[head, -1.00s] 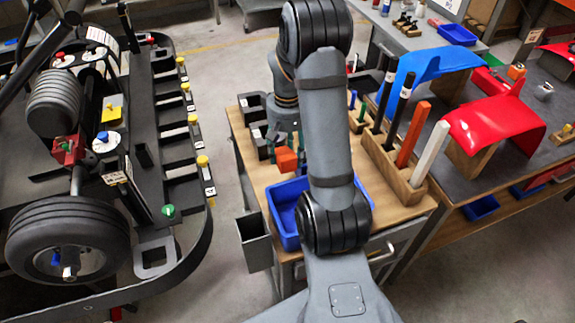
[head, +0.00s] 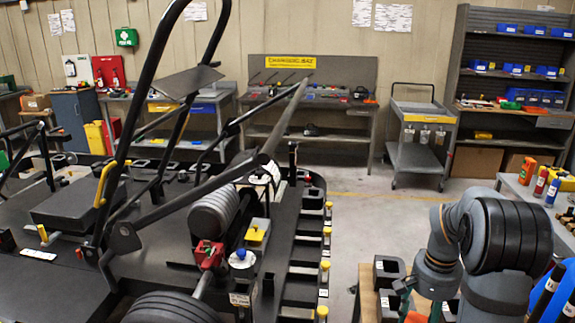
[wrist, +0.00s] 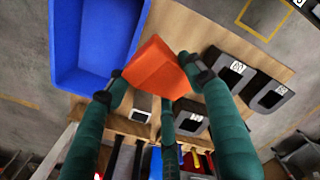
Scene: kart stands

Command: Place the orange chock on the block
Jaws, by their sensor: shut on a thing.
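My gripper (wrist: 157,80) is shut on the orange chock (wrist: 155,70), with green fingers against its sides. The wedge-like chock appears above the wooden bench top, beside the blue bin. In the head view only a bit of the chock (head: 416,317) shows at the bottom edge, below my gripper (head: 422,297). Several dark blocks with openings and white labels sit on the bench. One block (wrist: 232,70) is right of the chock in the wrist view, with another block (wrist: 268,92) beside it. A dark block (head: 388,270) also shows left of my arm. I cannot tell which is the task's block.
The blue bin (wrist: 62,45) is left of the chock in the wrist view. The kart stand (head: 300,262) with yellow-capped posts is left of the bench in the head view, across a floor gap. Bottles (head: 541,182) stand on a table at right.

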